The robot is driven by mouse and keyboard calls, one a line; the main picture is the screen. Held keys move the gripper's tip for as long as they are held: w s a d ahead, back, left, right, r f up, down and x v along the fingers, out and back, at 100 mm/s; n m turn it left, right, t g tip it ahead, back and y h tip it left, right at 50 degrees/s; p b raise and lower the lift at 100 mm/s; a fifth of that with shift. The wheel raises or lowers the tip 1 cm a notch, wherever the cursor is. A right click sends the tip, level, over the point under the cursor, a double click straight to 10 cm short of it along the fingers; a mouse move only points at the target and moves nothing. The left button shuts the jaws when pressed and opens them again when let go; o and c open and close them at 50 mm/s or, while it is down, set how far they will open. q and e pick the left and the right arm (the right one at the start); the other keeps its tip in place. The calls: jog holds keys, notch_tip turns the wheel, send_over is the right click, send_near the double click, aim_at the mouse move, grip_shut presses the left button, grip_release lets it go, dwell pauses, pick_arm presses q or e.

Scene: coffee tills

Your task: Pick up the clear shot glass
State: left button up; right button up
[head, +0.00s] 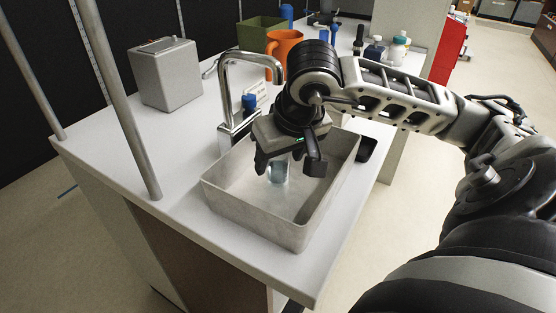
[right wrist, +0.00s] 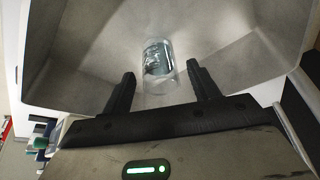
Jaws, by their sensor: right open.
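The clear shot glass (head: 278,170) is inside the grey sink basin (head: 225,200), below my right gripper (head: 289,168). In the right wrist view the glass (right wrist: 158,62) shows between and just beyond the two fingertips of my right gripper (right wrist: 160,76). The fingers are spread apart and I see no contact with the glass. The gripper and its wrist hide part of the glass and the back of the basin in the head view. My left gripper does not show in either view.
A chrome faucet (head: 227,95) rises behind the basin, close to my right gripper. A silver box (head: 165,77) stands at the left of the white counter (head: 120,140). An orange mug (head: 283,52), a green bin (head: 262,32) and several bottles stand at the back.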

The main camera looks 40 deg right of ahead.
jog(key=shift+x, duration=1.1)
jog(key=c, duration=1.1)
jog(key=shift+r, duration=0.1)
